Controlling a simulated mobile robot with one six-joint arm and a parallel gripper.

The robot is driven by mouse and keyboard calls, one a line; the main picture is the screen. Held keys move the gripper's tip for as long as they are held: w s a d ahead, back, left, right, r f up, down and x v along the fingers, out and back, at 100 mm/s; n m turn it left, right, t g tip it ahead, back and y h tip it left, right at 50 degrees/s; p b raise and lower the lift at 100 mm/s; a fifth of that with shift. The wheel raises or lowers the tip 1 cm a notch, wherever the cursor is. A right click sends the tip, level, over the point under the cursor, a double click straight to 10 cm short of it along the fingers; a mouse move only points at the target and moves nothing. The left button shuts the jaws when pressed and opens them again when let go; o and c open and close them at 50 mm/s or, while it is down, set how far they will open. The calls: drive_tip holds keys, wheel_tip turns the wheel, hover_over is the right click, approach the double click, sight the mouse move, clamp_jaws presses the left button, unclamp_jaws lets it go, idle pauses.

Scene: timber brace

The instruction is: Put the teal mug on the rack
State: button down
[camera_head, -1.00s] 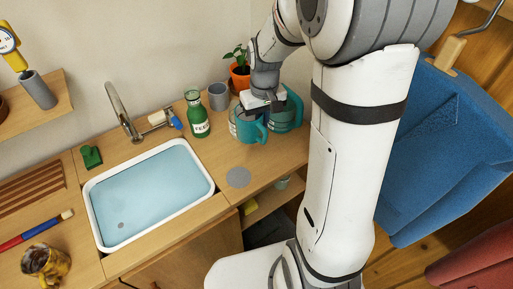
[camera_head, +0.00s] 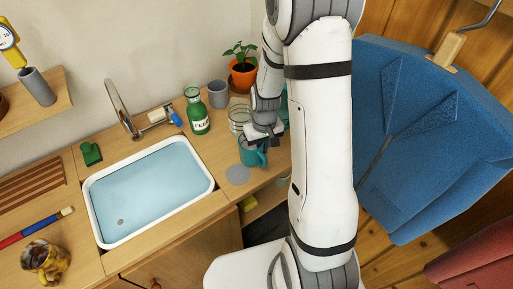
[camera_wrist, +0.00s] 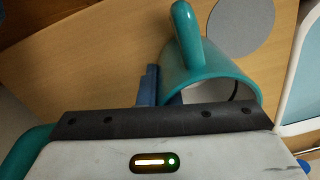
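The teal mug (camera_head: 252,155) is at the right part of the counter, just right of a flat grey disc (camera_head: 237,175). My gripper (camera_head: 262,136) is at its rim. In the wrist view the mug (camera_wrist: 215,66) shows its open mouth and handle, and my gripper (camera_wrist: 160,88) has a finger beside the wall, seemingly pinching it. Whether the mug touches the counter I cannot tell. A brown slatted wooden rack (camera_head: 38,181) lies left of the sink. A second, larger teal vessel shows in part behind my arm, and at the wrist view's lower left (camera_wrist: 22,158).
The water-filled sink (camera_head: 150,190) with its tap (camera_head: 120,105) lies between mug and slatted rack. A green bottle (camera_head: 197,112), grey cup (camera_head: 218,94), clear ringed stack (camera_head: 238,118) and potted plant (camera_head: 243,74) stand behind. A brush (camera_head: 35,228) and patterned mug (camera_head: 46,262) are front left.

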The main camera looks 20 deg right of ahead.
drive_tip(key=c, duration=2.1)
unclamp_jaws()
drive_tip(key=shift+f, duration=0.15)
drive_tip(key=o, duration=0.5)
drive_tip(key=shift+c, duration=0.2)
